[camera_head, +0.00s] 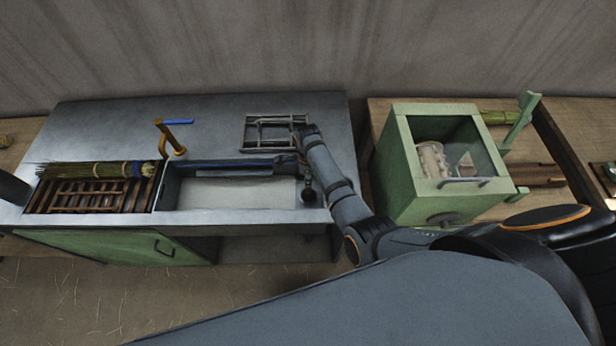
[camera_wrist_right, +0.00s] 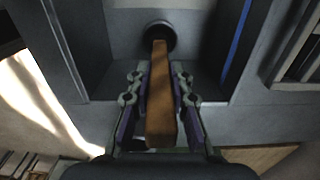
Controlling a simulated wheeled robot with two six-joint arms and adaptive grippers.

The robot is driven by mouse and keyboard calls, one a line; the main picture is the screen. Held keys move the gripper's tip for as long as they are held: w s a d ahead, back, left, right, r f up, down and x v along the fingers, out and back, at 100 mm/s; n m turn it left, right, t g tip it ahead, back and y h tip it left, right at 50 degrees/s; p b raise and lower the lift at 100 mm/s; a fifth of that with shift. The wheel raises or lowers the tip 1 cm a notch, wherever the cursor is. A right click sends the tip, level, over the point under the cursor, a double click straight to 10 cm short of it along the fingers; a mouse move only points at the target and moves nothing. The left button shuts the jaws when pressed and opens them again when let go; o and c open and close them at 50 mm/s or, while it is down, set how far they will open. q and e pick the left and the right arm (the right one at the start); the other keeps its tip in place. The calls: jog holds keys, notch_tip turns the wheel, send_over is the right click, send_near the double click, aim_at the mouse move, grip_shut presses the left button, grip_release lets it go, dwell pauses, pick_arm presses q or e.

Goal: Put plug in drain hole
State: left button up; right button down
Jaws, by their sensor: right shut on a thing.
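The plug (camera_wrist_right: 160,100) is a long brown tapered block in the right wrist view. My right gripper (camera_wrist_right: 159,70) is shut on it, with one finger along each side. The plug's narrow end points at the drain hole (camera_wrist_right: 164,27), a dark round opening with a ring, and overlaps its near edge in the picture. I cannot tell whether the tip is inside the hole or short of it. My left gripper is out of view.
An orange faucet (camera_head: 170,138) stands behind the sink's left end, near a blue bar (camera_head: 178,122). A straw broom (camera_head: 95,170) lies on a wooden rack (camera_head: 90,195) at left. A metal rack (camera_head: 272,130) lies behind the sink. A green box (camera_head: 405,185) stands right.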

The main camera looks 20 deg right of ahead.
jog(key=shift+r+p, duration=0.1)
jog(key=shift+p, duration=0.2)
jog(key=shift+f+b, duration=0.5)
jog(key=shift+f, duration=0.2)
dwell(0.3)
jog(key=c, duration=1.5)
grip_release()
notch_tip(320, 180, up, 8)
jog(key=p, duration=0.7)
jog(key=shift+r, duration=1.55)
